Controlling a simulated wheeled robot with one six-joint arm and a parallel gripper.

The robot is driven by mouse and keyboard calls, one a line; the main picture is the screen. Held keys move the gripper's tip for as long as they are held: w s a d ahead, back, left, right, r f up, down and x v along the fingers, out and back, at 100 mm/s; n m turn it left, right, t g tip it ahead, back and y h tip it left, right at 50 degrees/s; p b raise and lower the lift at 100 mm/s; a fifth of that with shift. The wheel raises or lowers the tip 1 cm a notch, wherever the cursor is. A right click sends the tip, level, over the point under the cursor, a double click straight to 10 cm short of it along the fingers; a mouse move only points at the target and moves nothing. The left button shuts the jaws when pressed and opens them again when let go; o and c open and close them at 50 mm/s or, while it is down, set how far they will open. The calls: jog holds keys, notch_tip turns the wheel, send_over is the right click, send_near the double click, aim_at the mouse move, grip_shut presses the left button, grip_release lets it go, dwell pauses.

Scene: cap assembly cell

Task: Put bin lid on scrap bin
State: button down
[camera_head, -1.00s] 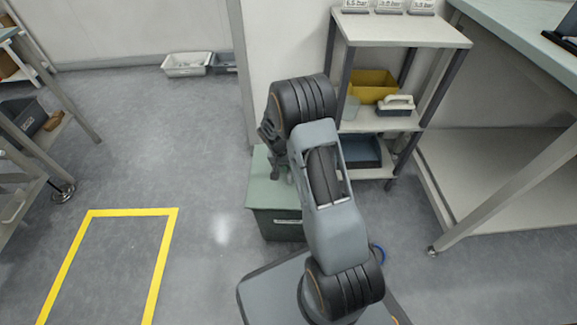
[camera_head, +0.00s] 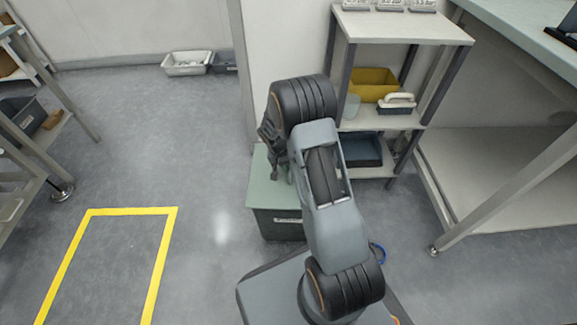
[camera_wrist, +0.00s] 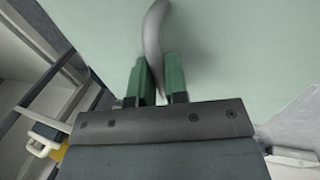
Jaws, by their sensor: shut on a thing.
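The bin lid (camera_head: 262,193) is a flat pale green plate. In the head view it lies level over the dark scrap bin (camera_head: 278,226), covering its top, with no clear gap between them. The lid fills the upper part of the wrist view (camera_wrist: 225,50). My gripper (camera_wrist: 158,75) is over the lid, its green fingers shut on the lid's curved grey handle (camera_wrist: 155,30). In the head view my gripper (camera_head: 282,172) is partly hidden by my arm, which also covers the right side of the lid and bin.
A workbench (camera_head: 500,180) is farther right. Open floor with a yellow marked outline (camera_head: 130,212) lies to the left.

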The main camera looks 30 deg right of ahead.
jog(key=shift+f, duration=0.1)
jog(key=c, duration=1.1)
grip_release()
jog(key=shift+o, duration=0.2)
jog(key=p+v, duration=0.5)
jog(key=v, duration=0.8)
jog(key=shift+a+r, duration=0.15)
jog(key=shift+r, duration=0.2)
